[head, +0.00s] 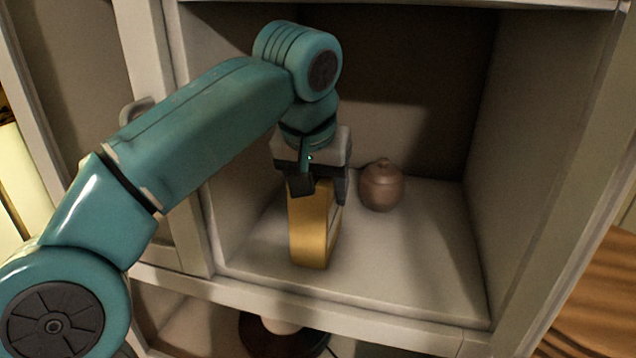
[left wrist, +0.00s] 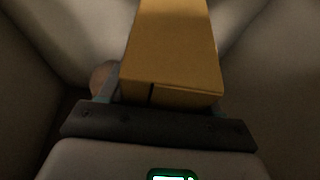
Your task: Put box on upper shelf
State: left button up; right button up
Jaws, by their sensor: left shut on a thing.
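A yellow-orange box (head: 313,228) stands upright inside the upper shelf compartment (head: 400,265) in the head view. My left gripper (head: 318,190) reaches down from above and is shut on the top of the box. The box's lower end is at or just above the shelf floor; I cannot tell if it touches. In the left wrist view the box (left wrist: 175,50) extends away from the jaws (left wrist: 160,100). My right gripper is in neither view.
A small brown lidded jar (head: 382,186) stands on the shelf behind and to the right of the box. The shelf floor right of the box is clear. Cabinet side walls (head: 515,150) and a front edge (head: 350,306) bound the compartment. A dark round object (head: 270,335) sits in the compartment below.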

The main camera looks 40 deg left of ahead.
pick_arm(q)
jog(key=shift+s+d+f, duration=0.1)
jog(key=shift+s, duration=0.1)
jog(key=o, duration=1.3)
jog(key=shift+w, duration=0.15)
jog(key=shift+d, duration=0.15)
jog(key=shift+r, duration=0.45)
jog(key=s+d+b, duration=0.1)
jog(key=s+d, duration=0.1)
jog(key=s, duration=0.1)
jog(key=s+d+b, duration=0.1)
jog(key=s+d, duration=0.1)
jog(key=s, duration=0.2)
jog(key=s+d+b, duration=0.1)
jog(key=s, duration=0.3)
jog(key=shift+d+r, duration=0.25)
jog(key=shift+d, duration=0.15)
